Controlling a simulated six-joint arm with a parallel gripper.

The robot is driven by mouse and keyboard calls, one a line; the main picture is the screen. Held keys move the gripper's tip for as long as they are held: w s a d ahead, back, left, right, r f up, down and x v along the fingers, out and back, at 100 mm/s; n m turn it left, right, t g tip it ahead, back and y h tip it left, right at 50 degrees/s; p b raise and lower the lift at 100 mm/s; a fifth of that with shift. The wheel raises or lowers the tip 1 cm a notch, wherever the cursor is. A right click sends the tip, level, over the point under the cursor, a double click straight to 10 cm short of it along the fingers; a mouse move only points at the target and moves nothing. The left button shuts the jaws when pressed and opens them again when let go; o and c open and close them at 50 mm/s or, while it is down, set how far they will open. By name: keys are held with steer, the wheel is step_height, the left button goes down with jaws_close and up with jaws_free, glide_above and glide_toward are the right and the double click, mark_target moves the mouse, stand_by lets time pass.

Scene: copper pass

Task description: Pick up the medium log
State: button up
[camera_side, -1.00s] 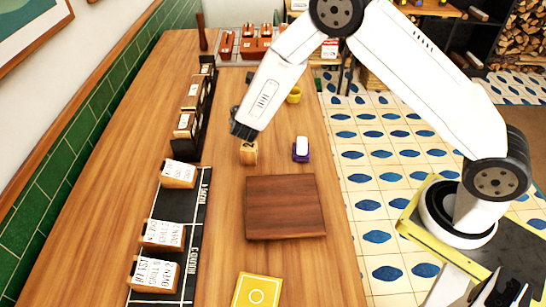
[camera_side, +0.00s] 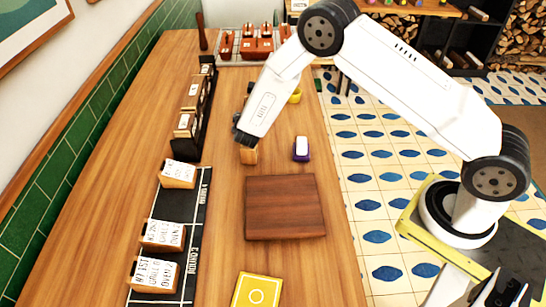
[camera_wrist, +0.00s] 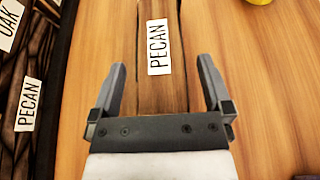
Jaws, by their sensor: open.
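A brown log labelled PECAN (camera_wrist: 158,47) lies lengthwise between my open fingers in the wrist view, its near part hidden under my gripper. My gripper (camera_wrist: 163,82) is open, with one finger on each side of the log and wood showing between finger and log on both sides. In the side view my gripper (camera_side: 243,137) points down over the table, just above a tan block face (camera_side: 249,156). My arm hides most of what lies behind it there, and I cannot tell whether that face is the log's end.
A dark rack (camera_side: 207,110) with labelled wood pieces stands to the left. A purple-based white item (camera_side: 302,148) and a yellow bowl (camera_side: 295,97) are to the right. A brown board (camera_side: 285,207) and a yellow card (camera_side: 256,290) lie nearer. A black mat (camera_side: 178,207) bears several labelled blocks.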

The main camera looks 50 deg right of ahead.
jaws_close()
stand_by(0.3)
steer(key=shift+r, duration=0.2)
steer(key=shift+r, duration=0.8)
steer(key=s+r, duration=1.1)
steer(key=s, duration=0.3)
steer(key=shift+a, duration=0.35)
